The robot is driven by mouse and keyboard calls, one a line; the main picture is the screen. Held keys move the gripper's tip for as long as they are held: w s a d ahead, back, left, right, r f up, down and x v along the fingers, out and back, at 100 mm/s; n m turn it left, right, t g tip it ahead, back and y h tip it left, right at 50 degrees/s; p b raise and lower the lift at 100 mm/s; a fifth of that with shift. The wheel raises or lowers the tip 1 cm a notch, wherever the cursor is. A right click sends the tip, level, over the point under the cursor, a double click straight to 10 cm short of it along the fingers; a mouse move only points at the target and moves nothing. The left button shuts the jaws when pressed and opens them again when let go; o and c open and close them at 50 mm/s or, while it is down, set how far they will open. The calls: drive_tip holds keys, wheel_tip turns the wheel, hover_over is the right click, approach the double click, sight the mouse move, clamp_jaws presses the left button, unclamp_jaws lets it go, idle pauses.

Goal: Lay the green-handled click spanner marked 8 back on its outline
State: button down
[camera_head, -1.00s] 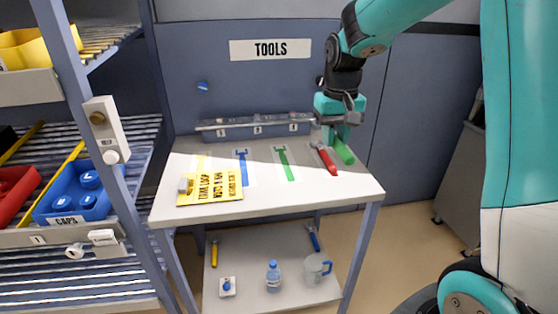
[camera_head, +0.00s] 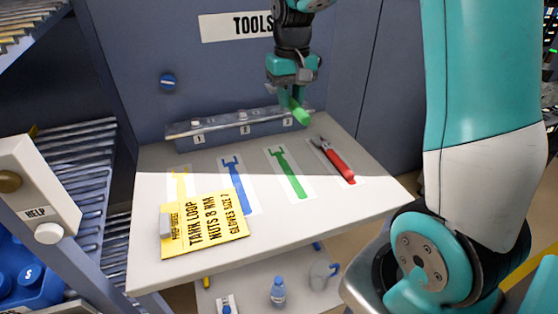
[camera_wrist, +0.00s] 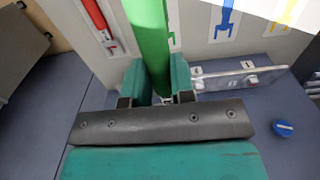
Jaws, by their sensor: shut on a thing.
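My gripper (camera_head: 287,96) is shut on the green-handled spanner (camera_head: 298,112), above the back of the bench near the rail's right end. In the wrist view the green handle (camera_wrist: 149,35) runs up from between the teal fingers (camera_wrist: 157,88). The spanner's head is hidden by the gripper, and no mark 8 is legible. The green outline (camera_head: 289,174) lies bare on a white card on the bench, in front of and below the gripper. The held spanner is apart from it.
A red-handled spanner (camera_head: 337,163) lies right of the green outline. A blue outline (camera_head: 238,184) and a yellow one (camera_head: 181,184) are to its left. A numbered rail (camera_head: 240,130) runs along the back. A yellow sign (camera_head: 205,224) covers the bench's front left.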

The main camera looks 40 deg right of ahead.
sight(289, 173)
wheel_tip(289, 173, down, 19)
drive_tip(key=shift+f+p, duration=0.1)
drive_tip(key=shift+p, duration=0.6)
drive_tip(key=shift+s+f, duration=0.1)
drive_tip(key=c, duration=1)
unclamp_jaws()
drive_tip(key=shift+o, duration=0.2)
wheel_tip(289, 173, up, 13)
drive_tip(key=a+b, duration=0.1)
drive_tip(key=b, duration=0.1)
drive_tip(key=s+a+r+n+y, duration=0.2)
drive_tip(key=s+a+r+n, duration=0.2)
drive_tip(key=s+a, duration=0.6)
drive_tip(key=s+a+r+n+y, duration=0.2)
drive_tip(key=s+a+r+n, duration=0.2)
drive_tip(key=s+a, duration=0.7)
drive_tip(key=shift+s+a+r+n, duration=0.3)
drive_tip(key=shift+s+n, duration=0.3)
drive_tip(key=shift+n, duration=0.6)
drive_tip(key=shift+d, duration=0.1)
